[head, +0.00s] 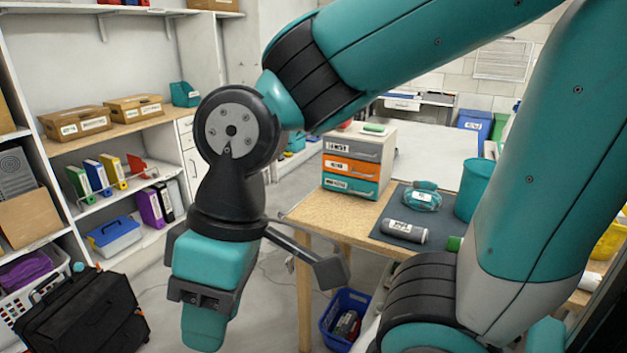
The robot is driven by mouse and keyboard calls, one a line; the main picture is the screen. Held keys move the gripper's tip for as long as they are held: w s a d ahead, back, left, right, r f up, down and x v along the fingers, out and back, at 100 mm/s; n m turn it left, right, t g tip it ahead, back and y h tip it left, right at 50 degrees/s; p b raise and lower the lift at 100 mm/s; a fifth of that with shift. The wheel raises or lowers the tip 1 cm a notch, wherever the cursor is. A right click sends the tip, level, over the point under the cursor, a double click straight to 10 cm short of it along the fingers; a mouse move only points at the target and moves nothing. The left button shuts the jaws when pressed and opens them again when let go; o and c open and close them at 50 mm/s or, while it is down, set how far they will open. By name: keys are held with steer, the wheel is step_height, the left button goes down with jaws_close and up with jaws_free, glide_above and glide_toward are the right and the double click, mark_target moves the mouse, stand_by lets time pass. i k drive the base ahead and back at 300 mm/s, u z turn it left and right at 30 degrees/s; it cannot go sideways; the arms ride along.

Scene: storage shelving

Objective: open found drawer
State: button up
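A small drawer unit (390,146) stands on the wooden table, right of centre. Its front has a grey drawer (368,151), an orange drawer (366,169) and a teal drawer (364,187), one above another, each with a white label. All three look closed. My gripper (207,318) hangs pointing down in the left-centre foreground, left of the drawer unit and apart from it. Its fingertips are not clear from this side, and I see no object held in it.
The wooden table (310,212) also holds a dark mat with a teal pouch (422,196), a grey roll (404,231) and a teal cylinder (473,190). A blue crate (334,322) is on the floor below. Shelving and a black case (85,318) are at left.

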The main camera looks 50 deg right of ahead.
mark_target(366, 170)
steer(key=u, duration=0.05)
steer(key=k, duration=0.45)
steer(key=z, duration=0.95)
steer(key=i, duration=0.5)
